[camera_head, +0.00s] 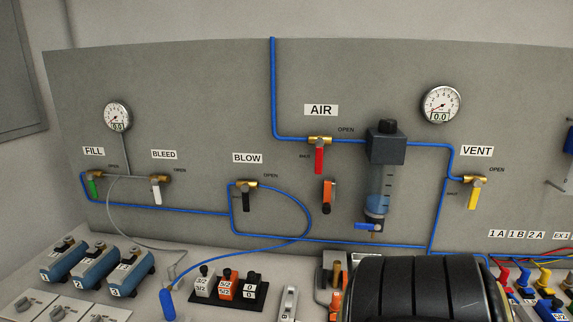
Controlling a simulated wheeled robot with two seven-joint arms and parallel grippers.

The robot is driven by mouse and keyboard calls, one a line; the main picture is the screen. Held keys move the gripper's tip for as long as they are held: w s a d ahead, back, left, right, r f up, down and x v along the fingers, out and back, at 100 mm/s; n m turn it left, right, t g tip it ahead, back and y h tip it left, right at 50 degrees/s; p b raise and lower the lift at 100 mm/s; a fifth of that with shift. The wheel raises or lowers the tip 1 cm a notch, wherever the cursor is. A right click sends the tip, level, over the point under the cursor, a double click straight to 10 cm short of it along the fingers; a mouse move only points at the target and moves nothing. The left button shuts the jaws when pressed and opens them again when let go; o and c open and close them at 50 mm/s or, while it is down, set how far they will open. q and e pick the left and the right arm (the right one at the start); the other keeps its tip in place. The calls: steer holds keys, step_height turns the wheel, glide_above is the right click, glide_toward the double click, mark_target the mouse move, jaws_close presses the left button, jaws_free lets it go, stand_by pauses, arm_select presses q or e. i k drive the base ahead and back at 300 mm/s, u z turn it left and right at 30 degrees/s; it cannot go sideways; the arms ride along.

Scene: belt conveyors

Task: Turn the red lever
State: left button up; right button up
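The red lever (319,158) hangs straight down from a brass valve (319,140) under the AIR label (321,110) on the grey panel. The valve sits in the blue pipe, which runs level here, so the lever is square to the pipe. The word OPEN (346,130) is printed to the right of the valve, and a small label sits left of the lever. Nothing touches the lever. Neither of my grippers shows in the head view.
A filter unit (384,148) stands right of the red lever; an orange and black part (328,196) sits below. Green, white, black and yellow (473,198) levers line the panel. A large black ribbed shape hides some bench; I cannot tell whether it is mine.

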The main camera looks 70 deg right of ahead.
mark_target(320, 142)
steer(key=i, duration=1.1)
steer(key=z, duration=2.1)
